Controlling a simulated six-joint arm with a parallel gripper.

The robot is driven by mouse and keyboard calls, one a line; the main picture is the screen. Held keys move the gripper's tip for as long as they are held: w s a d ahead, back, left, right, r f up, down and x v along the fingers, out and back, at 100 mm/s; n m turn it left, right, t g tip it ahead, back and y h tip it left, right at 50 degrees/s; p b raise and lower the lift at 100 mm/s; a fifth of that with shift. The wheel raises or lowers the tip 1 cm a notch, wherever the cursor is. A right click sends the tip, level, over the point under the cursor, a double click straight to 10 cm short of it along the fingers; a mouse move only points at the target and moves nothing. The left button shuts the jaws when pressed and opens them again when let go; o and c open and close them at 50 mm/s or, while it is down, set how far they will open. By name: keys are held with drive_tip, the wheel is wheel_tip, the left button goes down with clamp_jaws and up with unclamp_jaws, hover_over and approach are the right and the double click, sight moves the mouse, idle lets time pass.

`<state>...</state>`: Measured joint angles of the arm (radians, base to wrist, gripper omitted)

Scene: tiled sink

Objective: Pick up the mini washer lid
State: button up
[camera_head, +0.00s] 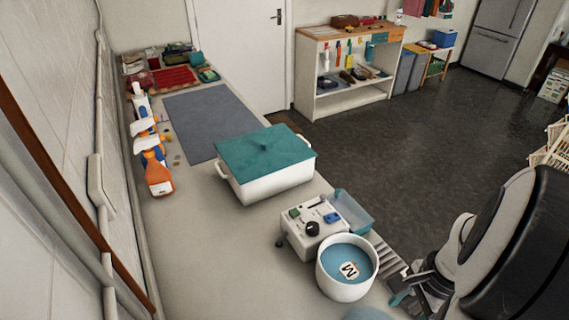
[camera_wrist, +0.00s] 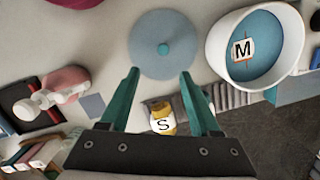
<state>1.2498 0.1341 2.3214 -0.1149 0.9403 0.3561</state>
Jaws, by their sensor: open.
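The lid is a round blue-grey disc (camera_wrist: 147,32) with a small teal knob at its centre. It lies flat on the counter in the wrist view. In the head view only a sliver of what looks like it (camera_head: 366,314) shows at the bottom edge. My gripper (camera_wrist: 159,74) is open and empty, its teal fingers apart and pointing toward the lid's near edge. The mini washer (camera_head: 312,228) is a white box with a dark dial, joined by a white tub (camera_head: 344,291) with a blue inside and an "M" label. The tub also shows at upper right in the wrist view (camera_wrist: 215,48).
A white pot with a teal lid (camera_head: 265,150) stands behind the washer. Orange spray bottles (camera_head: 158,178) line the wall at left. In the wrist view, a yellow item labelled "S" (camera_wrist: 162,119) shows between my fingers. Bare counter (camera_head: 215,275) lies left of the washer.

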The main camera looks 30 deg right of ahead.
drive_tip(key=f, duration=0.3)
drive_tip(key=w+a+f, duration=0.1)
drive_tip(key=f, duration=0.7)
drive_tip(key=shift+w+a+f, duration=0.15)
drive_tip(key=shift+a, duration=0.25)
clamp_jaws()
